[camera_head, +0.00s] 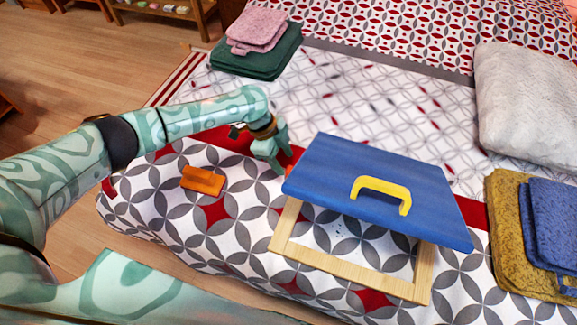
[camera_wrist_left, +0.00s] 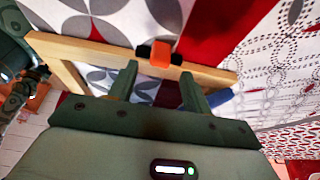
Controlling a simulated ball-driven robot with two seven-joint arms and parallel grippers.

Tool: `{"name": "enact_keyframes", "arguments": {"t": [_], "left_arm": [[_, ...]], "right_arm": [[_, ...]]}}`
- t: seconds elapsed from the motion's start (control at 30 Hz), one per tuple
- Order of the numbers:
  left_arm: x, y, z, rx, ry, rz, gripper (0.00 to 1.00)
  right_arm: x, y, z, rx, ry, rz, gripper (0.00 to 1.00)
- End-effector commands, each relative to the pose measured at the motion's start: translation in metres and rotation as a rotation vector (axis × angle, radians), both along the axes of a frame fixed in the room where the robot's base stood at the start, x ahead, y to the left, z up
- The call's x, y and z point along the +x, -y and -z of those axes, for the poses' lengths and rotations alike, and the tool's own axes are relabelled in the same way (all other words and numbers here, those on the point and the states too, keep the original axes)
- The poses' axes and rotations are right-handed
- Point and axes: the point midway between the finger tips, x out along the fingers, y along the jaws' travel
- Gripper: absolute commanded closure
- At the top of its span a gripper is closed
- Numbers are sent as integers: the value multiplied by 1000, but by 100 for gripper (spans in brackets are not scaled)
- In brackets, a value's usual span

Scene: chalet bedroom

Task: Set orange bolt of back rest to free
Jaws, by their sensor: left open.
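The back rest has a blue panel (camera_head: 335,165) with a yellow handle (camera_head: 381,188) and a light wooden frame (camera_head: 349,274), lying on the bed with the panel tilted above the frame. The orange bolt (camera_wrist_left: 160,53) sits on the wooden bar in the left wrist view, with black parts beside it. In the head view only a bit of orange shows beside the gripper, at the panel's left corner. My left gripper (camera_head: 281,166) is open and points down there. In the left wrist view its fingers (camera_wrist_left: 160,84) are apart, with the bolt beyond and between them. My right gripper is not in view.
Folded green (camera_head: 257,62) and pink cloths lie at the back. A white pillow (camera_head: 528,105) and yellow (camera_head: 508,225) and blue cloths lie at the right. Wooden floor shows at left.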

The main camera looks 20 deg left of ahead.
Motion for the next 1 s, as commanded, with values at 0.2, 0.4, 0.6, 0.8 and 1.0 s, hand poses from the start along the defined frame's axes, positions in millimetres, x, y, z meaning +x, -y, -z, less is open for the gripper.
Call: {"name": "enact_keyframes", "arguments": {"t": [0.2,0.4,0.6,0.8,1.0], "left_arm": [[0,12,31,1,-1,-1,51],[0,15,35,0,2,-1,51],[0,14,34,0,2,-1,56],[0,14,34,0,2,-1,100],[-19,13,28,1,1,0,100]], "right_arm": [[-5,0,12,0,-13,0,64],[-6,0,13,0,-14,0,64],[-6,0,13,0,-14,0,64],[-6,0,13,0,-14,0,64],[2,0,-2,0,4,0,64]]}}
